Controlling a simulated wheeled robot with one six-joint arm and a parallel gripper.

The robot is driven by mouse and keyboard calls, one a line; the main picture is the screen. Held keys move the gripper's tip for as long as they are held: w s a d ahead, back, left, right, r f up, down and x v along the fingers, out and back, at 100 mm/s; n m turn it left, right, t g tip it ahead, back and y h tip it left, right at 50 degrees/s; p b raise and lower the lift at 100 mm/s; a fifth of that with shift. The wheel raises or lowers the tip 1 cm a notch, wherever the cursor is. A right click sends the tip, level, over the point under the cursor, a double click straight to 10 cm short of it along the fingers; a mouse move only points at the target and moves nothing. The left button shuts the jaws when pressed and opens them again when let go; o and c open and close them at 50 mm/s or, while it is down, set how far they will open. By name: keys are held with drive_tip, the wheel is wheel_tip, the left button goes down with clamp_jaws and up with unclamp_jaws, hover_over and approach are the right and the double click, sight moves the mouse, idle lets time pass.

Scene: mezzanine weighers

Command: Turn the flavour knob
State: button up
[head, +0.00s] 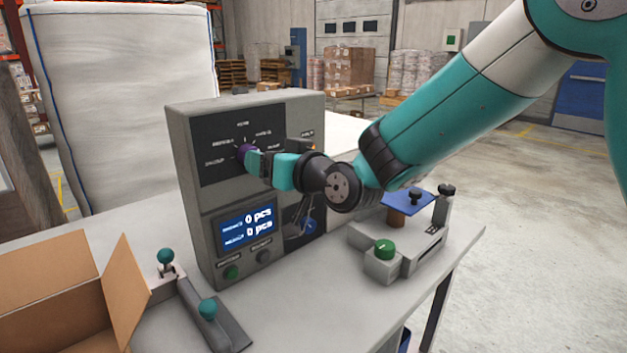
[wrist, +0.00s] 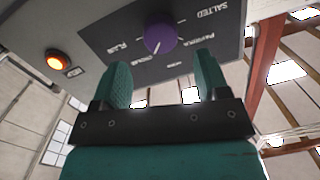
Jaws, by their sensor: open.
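The purple flavour knob (head: 243,152) sits on the dark upper panel of a grey control box (head: 185,125), with labels around it. In the wrist view the knob (wrist: 160,38) shows ahead of my gripper, between the lines of its two fingers, with a white mark pointing down to the left. My gripper (head: 256,161) is at the panel, close by the knob. In the wrist view my gripper (wrist: 163,80) has its fingers spread wide, one to each side. I cannot tell how far the fingertips reach past the knob's face.
An orange lit button (wrist: 57,60) is on the panel. Below are a blue display (head: 247,228), a green button (head: 231,272) and a blue-tipped lever (head: 309,226). An open cardboard box (head: 50,290) is front left.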

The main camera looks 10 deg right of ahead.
drive_tip(key=b+v, duration=0.3)
drive_tip(key=v, duration=0.9)
drive_tip(key=shift+s, duration=0.2)
drive_tip(key=shift+d, duration=0.1)
drive_tip(key=s+d+f+n+g+h+p, duration=0.1)
drive_tip(key=s+d+f+g+h, duration=0.2)
drive_tip(key=s+g, duration=0.3)
drive_tip(key=s+d+f+g+h+p, duration=0.2)
drive_tip(key=s+g, duration=0.5)
drive_tip(key=s, duration=0.9)
drive_tip(key=shift+d+f+n+g+h, duration=0.3)
drive_tip(key=shift+d+f+n+h, duration=0.1)
drive_tip(key=shift+d+f+h, duration=0.4)
drive_tip(key=shift+s+f, duration=0.15)
